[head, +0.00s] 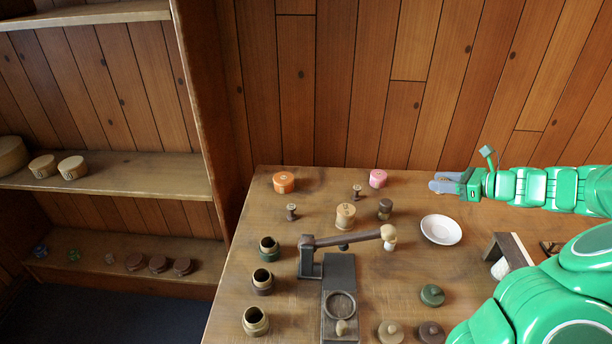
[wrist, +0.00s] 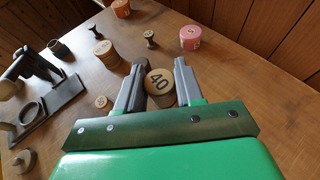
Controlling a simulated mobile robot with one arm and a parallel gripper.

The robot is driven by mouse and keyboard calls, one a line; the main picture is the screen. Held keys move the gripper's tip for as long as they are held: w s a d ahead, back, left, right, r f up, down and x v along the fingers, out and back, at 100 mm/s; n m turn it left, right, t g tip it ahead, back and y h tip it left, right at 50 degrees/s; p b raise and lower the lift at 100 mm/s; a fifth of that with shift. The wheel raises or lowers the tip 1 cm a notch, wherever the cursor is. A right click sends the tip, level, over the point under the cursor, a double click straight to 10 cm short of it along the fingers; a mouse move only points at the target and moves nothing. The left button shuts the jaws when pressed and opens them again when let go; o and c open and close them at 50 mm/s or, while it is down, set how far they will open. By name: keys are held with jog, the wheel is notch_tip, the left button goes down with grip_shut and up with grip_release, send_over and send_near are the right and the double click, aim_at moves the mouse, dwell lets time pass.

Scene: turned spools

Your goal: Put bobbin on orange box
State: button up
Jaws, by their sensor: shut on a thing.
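The orange box (head: 284,183) is a small round box at the back left of the table. Its top is bare, and it also shows at the top of the wrist view (wrist: 121,8). My gripper (head: 436,186) is above the back right of the table, well right of the orange box. In the wrist view its two grey fingers (wrist: 158,88) are shut on the bobbin (wrist: 160,80), a wooden piece whose pale round end is marked 40. In the head view the bobbin cannot be made out behind the fingers.
A pink box (head: 378,178) and two small dark spools (head: 357,192) (head: 292,212) stand near the orange box. A wooden round box (head: 346,216), a dark lever device (head: 340,270) and a white saucer (head: 441,230) are in front. Shelves (head: 120,178) stand left.

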jog(key=w+a+r, duration=0.2)
jog(key=w+a, duration=0.1)
jog(key=a, duration=0.7)
jog(key=w+a+r, duration=0.1)
jog(key=w+a, duration=0.2)
jog(key=a, duration=0.6)
jog(key=s+a+r, duration=0.1)
jog(key=s+a, duration=0.1)
jog(key=a, duration=0.9)
jog(key=s+a, duration=0.2)
jog(key=a, duration=0.9)
send_over(283, 177)
jog(key=shift+s+f, duration=0.2)
jog(key=shift+f, duration=4.6)
jog(key=shift+w+f, duration=0.1)
jog(key=shift+f, duration=1.45)
jog(key=shift+f, duration=0.15)
jog(key=o, duration=1)
